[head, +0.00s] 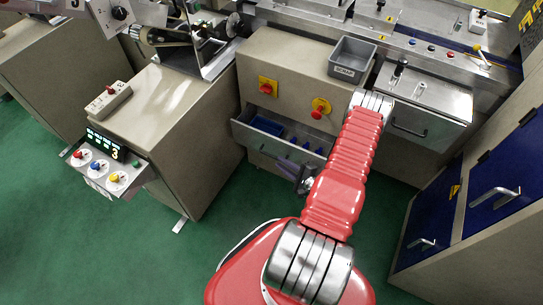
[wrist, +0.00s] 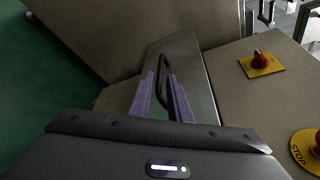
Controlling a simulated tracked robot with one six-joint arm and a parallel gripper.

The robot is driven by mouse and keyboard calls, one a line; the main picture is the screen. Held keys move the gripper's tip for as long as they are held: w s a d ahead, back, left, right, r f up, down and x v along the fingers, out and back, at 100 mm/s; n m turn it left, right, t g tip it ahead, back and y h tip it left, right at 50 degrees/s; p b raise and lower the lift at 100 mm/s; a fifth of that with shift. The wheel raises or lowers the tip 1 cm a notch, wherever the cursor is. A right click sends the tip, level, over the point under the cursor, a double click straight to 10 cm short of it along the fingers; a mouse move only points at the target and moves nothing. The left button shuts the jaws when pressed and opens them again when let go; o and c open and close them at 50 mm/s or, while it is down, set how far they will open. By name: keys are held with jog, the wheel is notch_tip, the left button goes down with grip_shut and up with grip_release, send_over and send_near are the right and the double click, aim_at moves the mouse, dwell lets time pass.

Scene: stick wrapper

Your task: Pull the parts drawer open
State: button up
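The parts drawer (head: 262,147) stands partly open below the machine's front panel in the head view, with blue contents showing inside. Its grey front (wrist: 197,85) and black bar handle (wrist: 164,68) show in the wrist view. My gripper (wrist: 162,92) has its two purple fingers apart, one on each side of the near part of the handle. A gap shows beside the left finger; whether the right finger touches the handle I cannot tell. In the head view, my gripper (head: 306,178) is at the drawer front, partly hidden by my red arm.
A red emergency knob (head: 318,112) and a red switch (head: 267,88) sit above the drawer. A grey bin (head: 352,60) stands on top. A control cabinet (head: 165,120) is close on the left, blue doors (head: 495,180) on the right. Green floor (head: 180,265) is clear in front.

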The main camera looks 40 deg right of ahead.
aim_at(271, 156)
jog(key=shift+x, duration=3.75)
jog(key=shift+d, duration=0.1)
jog(key=shift+c, duration=0.2)
grip_shut()
